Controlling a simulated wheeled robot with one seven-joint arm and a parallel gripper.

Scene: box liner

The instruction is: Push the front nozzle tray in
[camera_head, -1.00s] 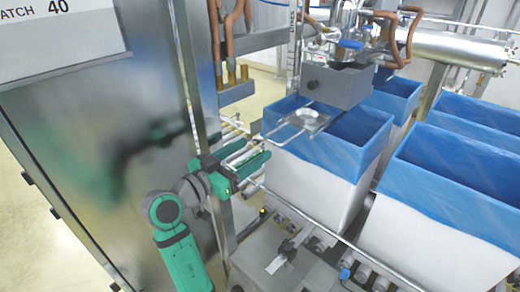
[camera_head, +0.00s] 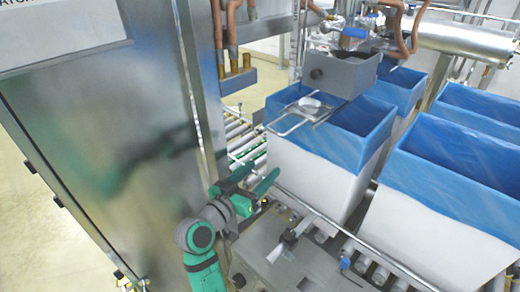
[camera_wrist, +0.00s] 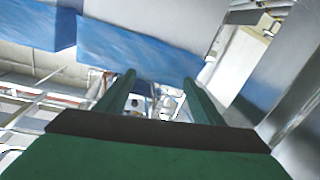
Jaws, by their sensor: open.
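The front nozzle tray (camera_head: 312,106) is a flat metal plate with a wire loop handle. In the head view it sticks out from below the grey nozzle housing (camera_head: 340,75). The handle reaches over the near-left rim of the front blue-lined white box (camera_head: 312,170). My green gripper (camera_head: 262,174) is open and empty, lower than the tray and just left of that box's side. Whether it touches the box is unclear. In the wrist view the two fingers (camera_wrist: 160,79) are spread with nothing held between them. I cannot make out the tray there.
More blue-lined boxes (camera_head: 455,195) stand to the right on the roller conveyor (camera_head: 335,237). A tall steel cabinet (camera_head: 110,150) stands close on the left of my arm. Copper pipes (camera_head: 396,30) hang above the housing.

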